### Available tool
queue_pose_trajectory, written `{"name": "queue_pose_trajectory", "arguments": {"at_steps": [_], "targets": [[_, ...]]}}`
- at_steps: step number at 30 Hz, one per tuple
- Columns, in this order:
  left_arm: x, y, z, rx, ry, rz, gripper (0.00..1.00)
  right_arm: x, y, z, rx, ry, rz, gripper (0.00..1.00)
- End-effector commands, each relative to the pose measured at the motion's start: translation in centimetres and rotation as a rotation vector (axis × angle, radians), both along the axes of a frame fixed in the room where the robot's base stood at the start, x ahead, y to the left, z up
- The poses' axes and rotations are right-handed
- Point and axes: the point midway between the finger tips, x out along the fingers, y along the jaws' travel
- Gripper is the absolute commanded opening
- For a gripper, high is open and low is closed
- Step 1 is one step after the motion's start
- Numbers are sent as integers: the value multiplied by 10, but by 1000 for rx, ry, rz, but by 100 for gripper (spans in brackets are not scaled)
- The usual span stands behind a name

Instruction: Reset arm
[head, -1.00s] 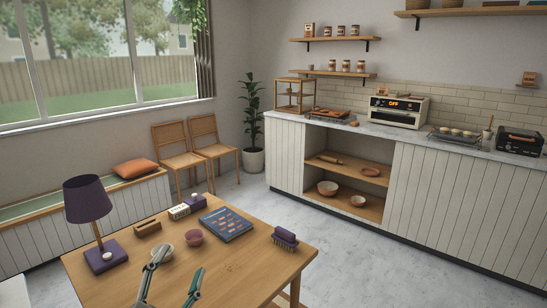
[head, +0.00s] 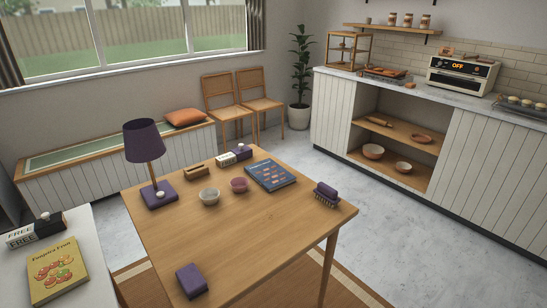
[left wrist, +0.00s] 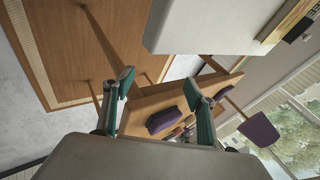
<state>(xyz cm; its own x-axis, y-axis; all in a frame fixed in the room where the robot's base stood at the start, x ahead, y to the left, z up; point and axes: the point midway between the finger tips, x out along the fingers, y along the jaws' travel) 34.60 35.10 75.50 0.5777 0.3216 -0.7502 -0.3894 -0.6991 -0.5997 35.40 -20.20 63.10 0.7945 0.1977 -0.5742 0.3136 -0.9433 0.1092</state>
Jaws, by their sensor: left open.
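My left gripper (left wrist: 158,88) shows in the left wrist view with its two green-padded fingers spread apart and nothing between them. The wooden table (left wrist: 232,78) lies beyond the fingers, tilted in that view. In the head view neither gripper shows. The same wooden table (head: 235,230) stands in the middle there, clear of any arm. My right gripper is in neither current view.
On the table are a purple lamp (head: 145,140), two small bowls, a blue book (head: 270,175), a purple brush (head: 326,193) and a purple block (head: 191,280). A white table (head: 95,245) with a yellow book (head: 57,270) stands at left. The table's middle is clear.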

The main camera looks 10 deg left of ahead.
Motion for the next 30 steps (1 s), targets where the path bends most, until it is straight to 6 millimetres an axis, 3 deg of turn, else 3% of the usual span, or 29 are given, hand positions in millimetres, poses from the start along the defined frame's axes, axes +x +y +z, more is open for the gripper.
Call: {"name": "queue_pose_trajectory", "arguments": {"at_steps": [11, 21, 30], "targets": [[17, -55, -52, -212, -91, -54, 56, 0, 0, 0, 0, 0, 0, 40], [16, -125, -109, -546, -229, -65, 56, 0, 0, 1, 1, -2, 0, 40], [9, -149, -124, -697, -306, -45, 56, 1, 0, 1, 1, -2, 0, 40]]}}
